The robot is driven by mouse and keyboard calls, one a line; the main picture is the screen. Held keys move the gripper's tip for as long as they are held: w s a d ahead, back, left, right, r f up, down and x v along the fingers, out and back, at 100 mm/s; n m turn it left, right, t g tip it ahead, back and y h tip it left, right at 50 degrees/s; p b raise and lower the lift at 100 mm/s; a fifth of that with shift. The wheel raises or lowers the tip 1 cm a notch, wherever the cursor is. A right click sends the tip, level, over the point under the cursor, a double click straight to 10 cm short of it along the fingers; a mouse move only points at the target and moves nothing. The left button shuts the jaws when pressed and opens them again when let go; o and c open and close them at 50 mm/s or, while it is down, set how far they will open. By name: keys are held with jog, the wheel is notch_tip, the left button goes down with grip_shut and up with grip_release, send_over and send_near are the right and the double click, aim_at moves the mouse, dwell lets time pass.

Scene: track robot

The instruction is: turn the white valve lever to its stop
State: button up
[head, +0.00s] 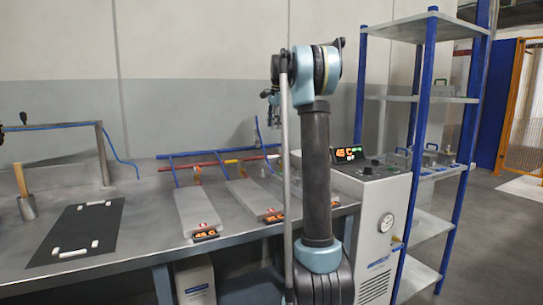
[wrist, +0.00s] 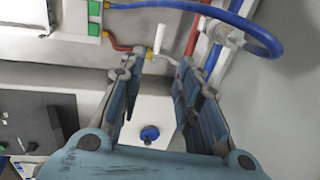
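The white lever (wrist: 160,39) shows in the wrist view as a short pale bar just beyond my fingertips, near the red and yellow piping. My gripper (wrist: 155,76) is open, its two dark fingers apart with nothing held between them. The lever lies ahead of the gap and looks apart from both fingers. In the head view my gripper (head: 271,95) is small and partly hidden behind my arm, above the back of the bench. I cannot make out the white lever there.
A blue knob (wrist: 150,133) on a white surface shows between my fingers. A blue hose (wrist: 245,22) curves close by on the right. Flat grey boxes (head: 200,208) lie on the bench. A control cabinet (head: 375,190) and shelf rack (head: 420,98) stand right.

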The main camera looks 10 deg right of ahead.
jog(key=w+f, duration=0.1)
jog(key=f, duration=0.4)
jog(key=w+f, duration=0.1)
jog(key=f, duration=0.4)
jog(key=a+f, duration=0.1)
jog(key=f, duration=0.4)
jog(key=shift+w+f, duration=0.15)
jog(key=shift+w, duration=0.25)
grip_shut()
